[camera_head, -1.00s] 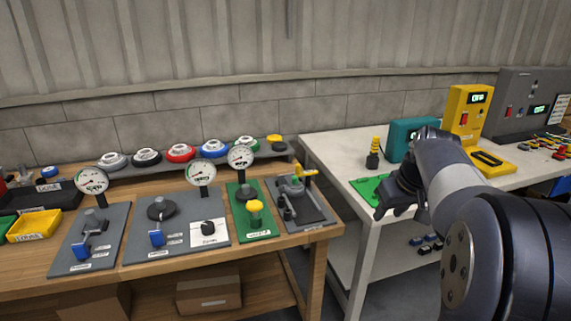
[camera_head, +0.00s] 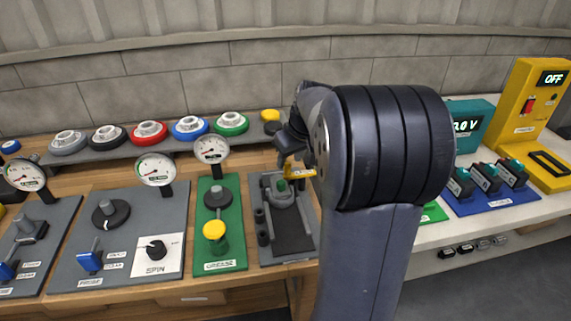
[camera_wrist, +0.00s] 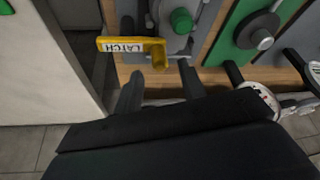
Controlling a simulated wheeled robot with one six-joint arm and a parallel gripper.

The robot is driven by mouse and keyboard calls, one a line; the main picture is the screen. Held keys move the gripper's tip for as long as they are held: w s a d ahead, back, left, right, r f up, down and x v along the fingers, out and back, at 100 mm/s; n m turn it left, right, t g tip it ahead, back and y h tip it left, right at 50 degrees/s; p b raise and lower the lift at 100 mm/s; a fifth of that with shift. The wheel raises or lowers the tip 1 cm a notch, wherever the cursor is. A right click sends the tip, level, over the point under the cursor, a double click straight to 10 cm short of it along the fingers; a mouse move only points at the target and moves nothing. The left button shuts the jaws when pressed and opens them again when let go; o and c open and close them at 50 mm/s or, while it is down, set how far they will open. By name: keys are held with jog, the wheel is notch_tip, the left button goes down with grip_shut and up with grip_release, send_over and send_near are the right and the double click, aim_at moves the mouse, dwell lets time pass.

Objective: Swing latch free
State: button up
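The yellow latch (camera_wrist: 125,45), marked LATCH, is an L-shaped bar on a grey panel (camera_wrist: 203,25) beside a green knob (camera_wrist: 181,21). In the head view the latch (camera_head: 302,171) shows at the right side of the grey panel (camera_head: 291,243), partly hidden by my arm. My gripper (camera_wrist: 161,78) is open, with its two dark fingers apart and nothing between them. The fingertips are close to the bent end of the latch; I cannot tell whether they touch it. In the head view my gripper (camera_head: 287,152) is just above the latch, mostly hidden behind my arm.
A green panel (camera_head: 224,255) with a yellow-topped plunger (camera_head: 215,231) and a gauge (camera_head: 211,150) stand left of the latch panel. A shelf with coloured round parts runs behind. A white table (camera_head: 465,232) stands to the right, past a gap.

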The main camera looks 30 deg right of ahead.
aim_at(288, 164)
jog(key=shift+x, duration=1.8)
jog(key=shift+c, duration=0.6)
grip_shut()
